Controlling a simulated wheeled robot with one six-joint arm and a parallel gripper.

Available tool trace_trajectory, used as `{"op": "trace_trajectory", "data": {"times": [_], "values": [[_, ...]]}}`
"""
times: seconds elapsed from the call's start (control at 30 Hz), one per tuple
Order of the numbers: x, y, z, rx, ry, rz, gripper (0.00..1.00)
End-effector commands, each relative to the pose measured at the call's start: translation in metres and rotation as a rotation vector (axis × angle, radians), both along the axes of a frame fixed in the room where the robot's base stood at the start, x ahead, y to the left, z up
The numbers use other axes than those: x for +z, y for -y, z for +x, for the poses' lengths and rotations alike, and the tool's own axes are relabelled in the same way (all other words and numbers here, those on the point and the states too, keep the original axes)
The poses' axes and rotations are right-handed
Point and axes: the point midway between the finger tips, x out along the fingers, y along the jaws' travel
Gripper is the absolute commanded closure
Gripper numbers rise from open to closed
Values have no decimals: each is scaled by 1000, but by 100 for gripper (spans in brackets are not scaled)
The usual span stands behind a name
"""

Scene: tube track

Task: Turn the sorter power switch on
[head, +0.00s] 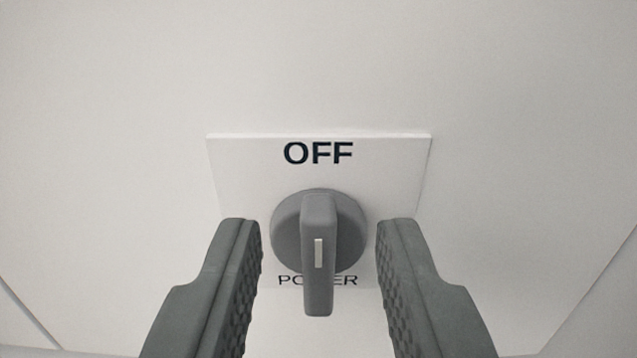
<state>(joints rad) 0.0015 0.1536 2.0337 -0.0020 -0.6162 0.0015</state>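The sorter power switch (318,235) is a grey rotary knob with a raised upright handle bar and a short white mark on it. It sits on a white plate (235,165) marked "OFF" above the knob and "POWER" below, the latter partly hidden by the handle. The handle stands vertical in the picture. My gripper (318,235) is open, one dark ridged finger on each side of the knob. A gap shows between each finger and the handle bar. I cannot tell the exact depth of the fingertips relative to the knob.
The plate is mounted on a plain, pale panel (120,100) that fills most of the view. Panel edges or seams run at the lower left and lower right corners. No other objects are near the switch.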

Motion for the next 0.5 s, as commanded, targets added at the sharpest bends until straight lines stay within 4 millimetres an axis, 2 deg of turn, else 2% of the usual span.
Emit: {"op": "trace_trajectory", "data": {"times": [0.2,0.47,0.5], "values": [[0,0,12,0,1,0,67],[0,0,13,0,0,0,67],[0,0,13,0,0,0,71]]}}
